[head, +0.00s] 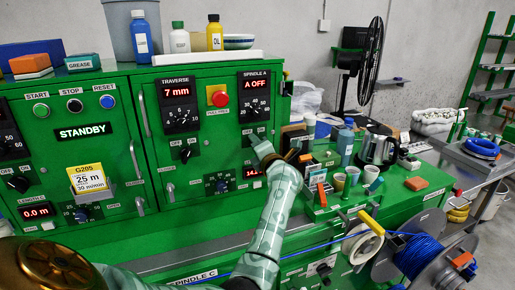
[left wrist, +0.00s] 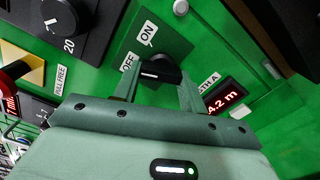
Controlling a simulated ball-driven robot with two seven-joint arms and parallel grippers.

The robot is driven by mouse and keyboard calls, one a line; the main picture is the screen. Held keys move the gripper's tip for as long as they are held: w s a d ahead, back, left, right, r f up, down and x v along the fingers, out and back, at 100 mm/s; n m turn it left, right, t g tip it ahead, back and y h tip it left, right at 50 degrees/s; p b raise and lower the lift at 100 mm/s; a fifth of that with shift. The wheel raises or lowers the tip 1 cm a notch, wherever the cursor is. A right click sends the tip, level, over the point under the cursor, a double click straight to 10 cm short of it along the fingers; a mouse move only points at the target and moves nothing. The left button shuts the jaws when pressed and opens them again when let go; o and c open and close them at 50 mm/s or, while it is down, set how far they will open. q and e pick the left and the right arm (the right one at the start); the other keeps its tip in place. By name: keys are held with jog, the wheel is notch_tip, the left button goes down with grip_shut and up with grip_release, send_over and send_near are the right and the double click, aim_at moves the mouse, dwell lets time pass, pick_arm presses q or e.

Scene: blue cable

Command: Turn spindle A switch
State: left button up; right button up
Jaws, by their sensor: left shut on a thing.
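My left gripper (left wrist: 158,88) is shut on this knob, one finger on each side. A white mark shows on the knob, but I cannot tell which label it points to. In the head view my left gripper (head: 258,143) reaches the green panel under the spindle A dial (head: 254,104) and hides the knob. The red spindle A display (head: 255,84) reads "A OFF". My right gripper is not in view.
A similar OFF/ON knob (head: 185,154) sits to the left under the traverse dial (head: 180,115). A red emergency button (head: 220,99) lies between the dials. Cups (head: 339,181), a kettle (head: 378,148) and a blue cable reel (head: 420,256) are to the right.

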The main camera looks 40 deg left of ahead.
pick_arm(q)
jog(key=shift+n, duration=1)
jog(key=o, duration=1)
jog(key=shift+w, duration=0.1)
